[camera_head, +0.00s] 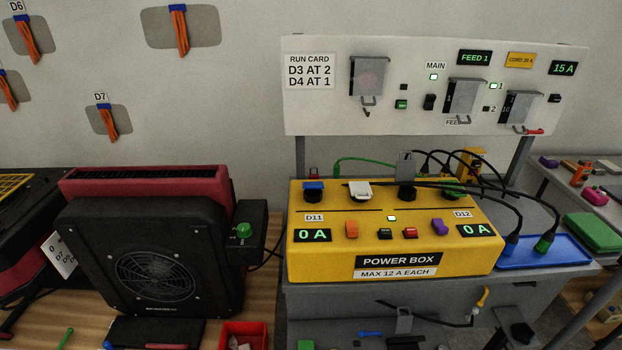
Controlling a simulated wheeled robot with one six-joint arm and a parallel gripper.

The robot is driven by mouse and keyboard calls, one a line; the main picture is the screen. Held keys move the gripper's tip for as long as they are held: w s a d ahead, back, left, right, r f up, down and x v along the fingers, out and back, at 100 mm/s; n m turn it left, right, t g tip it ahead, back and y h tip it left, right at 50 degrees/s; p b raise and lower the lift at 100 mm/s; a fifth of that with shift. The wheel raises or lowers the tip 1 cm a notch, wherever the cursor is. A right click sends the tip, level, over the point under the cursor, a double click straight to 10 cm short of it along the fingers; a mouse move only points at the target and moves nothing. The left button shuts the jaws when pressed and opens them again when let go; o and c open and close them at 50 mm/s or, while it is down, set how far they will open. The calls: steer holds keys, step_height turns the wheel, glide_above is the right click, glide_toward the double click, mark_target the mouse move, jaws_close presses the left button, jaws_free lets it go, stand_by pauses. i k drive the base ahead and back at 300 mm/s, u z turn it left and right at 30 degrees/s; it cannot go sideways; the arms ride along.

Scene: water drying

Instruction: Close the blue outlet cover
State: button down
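The blue outlet cover (313,185) is at the left end of the top of the yellow power box (340,268). It lies low over a round black outlet (313,197), whose front shows beneath it. Whether it is fully down is too small to tell. My gripper is not in view.
A white cover (360,189) sits right of the blue one, and a grey cover (405,163) stands upright. A black fan unit (150,262) stands left. A panel (420,118) rises behind.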

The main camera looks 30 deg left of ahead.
mark_target(316, 184)
steer(key=u, duration=0.4)
steer(key=k, duration=0.5)
steer(key=u, duration=0.95)
steer(key=i, duration=1.25)
steer(key=z, duration=0.8)
